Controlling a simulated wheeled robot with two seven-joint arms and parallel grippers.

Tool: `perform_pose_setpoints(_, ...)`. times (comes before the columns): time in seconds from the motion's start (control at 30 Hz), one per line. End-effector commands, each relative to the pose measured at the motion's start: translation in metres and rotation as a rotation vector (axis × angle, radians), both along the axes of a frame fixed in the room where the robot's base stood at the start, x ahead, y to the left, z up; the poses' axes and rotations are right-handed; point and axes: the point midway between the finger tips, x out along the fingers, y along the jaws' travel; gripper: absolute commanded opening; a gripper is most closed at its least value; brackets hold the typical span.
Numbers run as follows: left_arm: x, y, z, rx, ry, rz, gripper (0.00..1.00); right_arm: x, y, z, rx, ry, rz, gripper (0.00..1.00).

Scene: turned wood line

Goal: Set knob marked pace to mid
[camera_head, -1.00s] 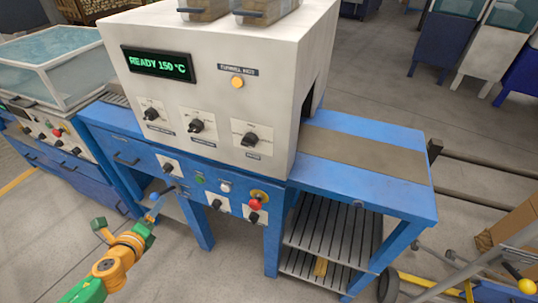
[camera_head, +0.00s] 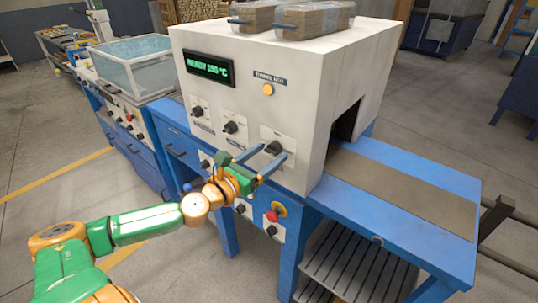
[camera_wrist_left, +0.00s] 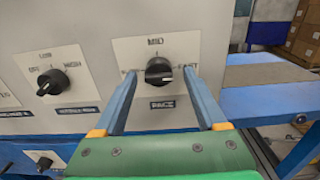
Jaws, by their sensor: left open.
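The knob marked PACE is a black round knob on a pale plate, lowest right on the white oven front in the head view (camera_head: 273,147). The left wrist view shows this pace knob (camera_wrist_left: 158,72) with MID above it and FAST to its right; the left label is partly hidden by a finger. Contact is not visible. My right gripper is out of view.
Two similar knobs (camera_head: 231,127) (camera_head: 197,111) sit left on the same panel. A blue lower panel carries a red button (camera_head: 272,215) and more knobs. The blue conveyor table (camera_head: 440,190) extends right. A green display (camera_head: 210,67) is above.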

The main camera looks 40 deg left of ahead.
Motion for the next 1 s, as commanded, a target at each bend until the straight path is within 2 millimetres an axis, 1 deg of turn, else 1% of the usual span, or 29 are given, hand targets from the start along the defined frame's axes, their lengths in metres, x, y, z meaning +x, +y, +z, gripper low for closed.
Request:
perform_pose_setpoints(0.13, 0.0049, -0.0008, 0.0006, -0.001, -0.001, -0.001, 0.74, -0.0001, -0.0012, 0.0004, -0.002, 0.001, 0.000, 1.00)
perform_pose_setpoints(0.4, 0.0056, -0.0013, 0.0001, -0.001, 0.001, -0.002, 0.74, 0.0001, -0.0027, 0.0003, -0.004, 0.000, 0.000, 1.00)
perform_pose_setpoints(0.43, 0.0056, -0.0013, 0.0000, -0.001, 0.001, -0.002, 0.71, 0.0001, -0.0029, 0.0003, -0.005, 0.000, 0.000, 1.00)
perform_pose_setpoints(0.47, 0.0056, -0.0012, 0.0000, -0.001, 0.001, -0.002, 0.63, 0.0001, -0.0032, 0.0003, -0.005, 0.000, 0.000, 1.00)
perform_pose_setpoints(0.5, 0.0056, -0.0013, 0.0000, -0.001, 0.000, -0.002, 0.52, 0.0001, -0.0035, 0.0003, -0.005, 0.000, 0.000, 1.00)
perform_pose_setpoints(0.57, 0.0055, -0.0012, 0.0000, -0.001, 0.001, -0.002, 0.36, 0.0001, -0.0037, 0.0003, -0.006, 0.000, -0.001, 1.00)
perform_pose_setpoints(0.6, 0.0055, -0.0013, 0.0000, -0.001, 0.001, -0.002, 0.25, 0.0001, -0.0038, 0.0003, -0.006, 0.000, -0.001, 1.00)
perform_pose_setpoints(0.7, 0.0055, -0.0013, -0.0001, -0.001, 0.001, -0.002, 0.00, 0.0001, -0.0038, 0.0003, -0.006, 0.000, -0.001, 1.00)
perform_pose_setpoints(1.0, 0.0055, -0.0013, 0.0004, -0.033, 0.004, -0.002, 0.00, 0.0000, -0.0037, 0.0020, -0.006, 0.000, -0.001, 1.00)
